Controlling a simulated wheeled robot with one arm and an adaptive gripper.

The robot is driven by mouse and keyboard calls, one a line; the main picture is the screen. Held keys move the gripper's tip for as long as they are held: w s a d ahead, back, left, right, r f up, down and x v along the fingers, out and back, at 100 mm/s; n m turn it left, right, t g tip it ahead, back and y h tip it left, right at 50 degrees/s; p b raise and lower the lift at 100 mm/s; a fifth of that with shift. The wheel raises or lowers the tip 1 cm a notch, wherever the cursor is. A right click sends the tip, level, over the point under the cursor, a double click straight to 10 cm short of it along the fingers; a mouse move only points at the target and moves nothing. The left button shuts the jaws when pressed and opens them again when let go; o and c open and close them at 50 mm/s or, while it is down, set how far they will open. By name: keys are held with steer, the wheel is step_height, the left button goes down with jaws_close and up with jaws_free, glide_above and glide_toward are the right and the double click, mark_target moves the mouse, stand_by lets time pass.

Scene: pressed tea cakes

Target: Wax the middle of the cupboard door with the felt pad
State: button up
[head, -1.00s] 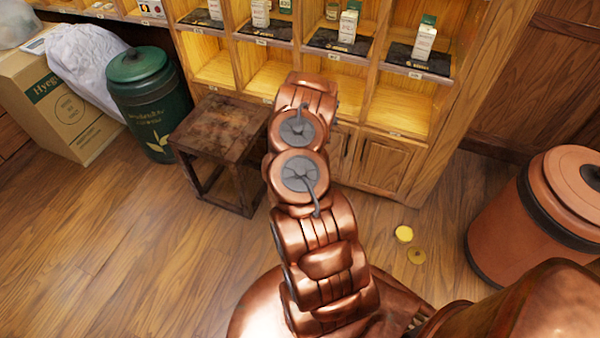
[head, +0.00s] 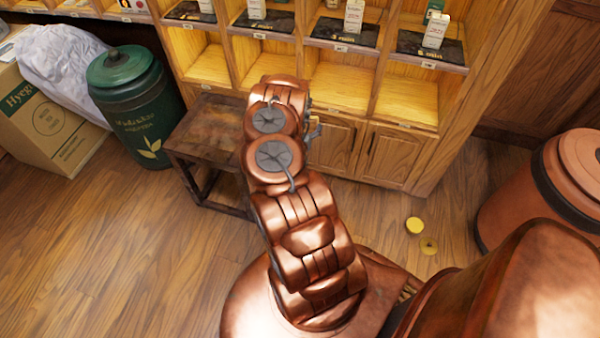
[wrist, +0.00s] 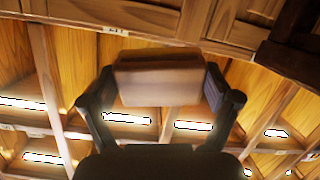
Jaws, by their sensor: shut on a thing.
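My gripper (wrist: 160,84) is shut on the felt pad (wrist: 157,76), a pale brown block held between both fingers in the wrist view. In the head view my arm hides the pad; only a grey bit of the gripper (head: 314,130) shows at the arm's right side. The cupboard has wooden panel doors under its shelves: one door (head: 336,145) just right of my gripper and another door (head: 388,156) farther right. The pad looks apart from the doors, though the gap is hard to judge. An open tin of yellow wax (head: 414,225) stands on the floor, its lid (head: 429,246) beside it.
A dark wooden stool (head: 205,135) stands left of my arm, close to it. A green bin (head: 135,105) and a cardboard box (head: 45,120) are farther left. Shelves above the doors (head: 340,85) hold small boxes.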

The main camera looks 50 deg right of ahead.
mark_target(311, 154)
step_height(311, 154, down, 31)
steer(key=h+b, duration=0.2)
steer(key=b, duration=2.8)
steer(key=shift+w+d+t, duration=0.15)
steer(key=shift+w+t, duration=0.25)
steer(key=shift+d, duration=0.1)
steer(key=shift+x, duration=2.85)
steer(key=shift+x, duration=0.95)
steer(key=shift+r, duration=0.2)
